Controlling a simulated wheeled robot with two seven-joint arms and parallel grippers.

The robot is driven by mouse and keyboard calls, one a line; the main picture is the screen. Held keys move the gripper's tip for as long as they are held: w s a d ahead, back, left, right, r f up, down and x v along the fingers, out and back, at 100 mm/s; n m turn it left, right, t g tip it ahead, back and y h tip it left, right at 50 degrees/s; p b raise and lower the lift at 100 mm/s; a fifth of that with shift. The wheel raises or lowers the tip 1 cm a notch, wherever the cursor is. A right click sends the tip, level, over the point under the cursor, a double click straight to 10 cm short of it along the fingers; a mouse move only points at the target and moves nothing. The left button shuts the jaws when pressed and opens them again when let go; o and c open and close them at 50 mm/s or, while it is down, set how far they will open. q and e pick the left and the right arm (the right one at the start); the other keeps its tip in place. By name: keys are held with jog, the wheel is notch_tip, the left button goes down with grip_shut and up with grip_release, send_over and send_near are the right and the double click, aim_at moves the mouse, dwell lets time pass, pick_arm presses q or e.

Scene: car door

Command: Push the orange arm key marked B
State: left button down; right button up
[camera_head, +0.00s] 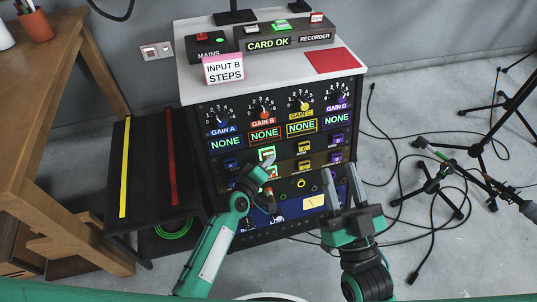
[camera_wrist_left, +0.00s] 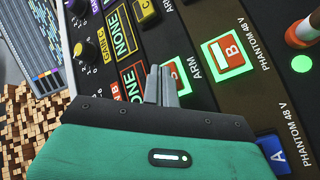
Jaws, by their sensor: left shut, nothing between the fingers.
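The orange arm key marked B (camera_wrist_left: 172,72) has a glowing green surround and is partly hidden behind my left fingertips in the left wrist view. It shows in the head view (camera_head: 266,152) below the GAIN B knob (camera_head: 265,113). My left gripper (camera_head: 269,162) is shut and empty, its tips at the arm key; whether they touch it I cannot tell. In the left wrist view the fingers (camera_wrist_left: 161,84) point at the key. My right gripper (camera_head: 339,190) is open and empty, lower right in front of the panel.
The orange phantom key marked B (camera_wrist_left: 228,51), also lit green, lies beside the arm key. A blue key A (camera_wrist_left: 274,152) is nearby. The NONE displays (camera_head: 264,134) sit above the keys. Stands and cables (camera_head: 432,185) are on the floor at right; a wooden table (camera_head: 55,100) is at left.

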pick_arm(q)
jog(key=s+p, duration=0.1)
jog(key=s+d+r+p, duration=0.1)
jog(key=s, duration=0.1)
jog(key=s+p, duration=0.1)
jog(key=s, duration=0.1)
jog(key=shift+d+r, duration=0.25)
jog(key=shift+r, duration=0.15)
